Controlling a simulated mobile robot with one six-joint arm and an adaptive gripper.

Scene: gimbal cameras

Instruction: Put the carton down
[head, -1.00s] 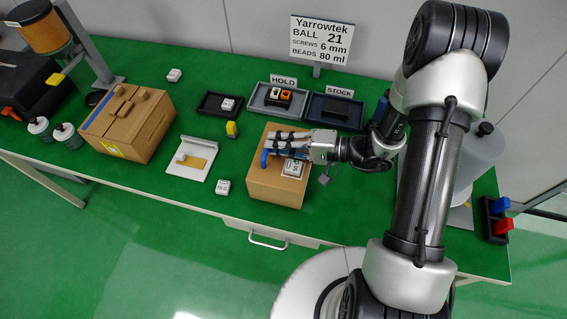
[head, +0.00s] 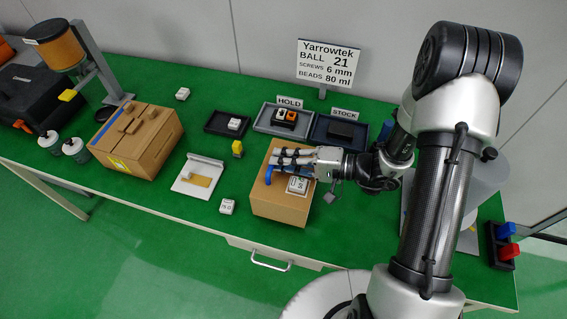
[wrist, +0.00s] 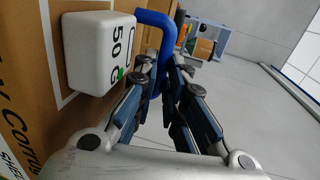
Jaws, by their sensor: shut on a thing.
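A brown carton (head: 281,208) with a blue handle (head: 268,175) is at the front middle of the green table. A white block (head: 298,185) marked 50 G sits on its top face, and shows large in the wrist view (wrist: 92,55). My gripper (head: 279,160) is over the carton's top, shut on the blue handle, which also shows between the fingers in the wrist view (wrist: 158,20). The carton looks level in the head view. Its underside is hidden, so I cannot tell whether it touches the table.
A white fixture (head: 197,176), a small white block (head: 227,206) and a yellow block (head: 238,148) are left of the carton. A larger carton (head: 150,150) stands further left. Dark trays (head: 226,124) and grey trays (head: 285,130) lie behind. The table's front edge is close.

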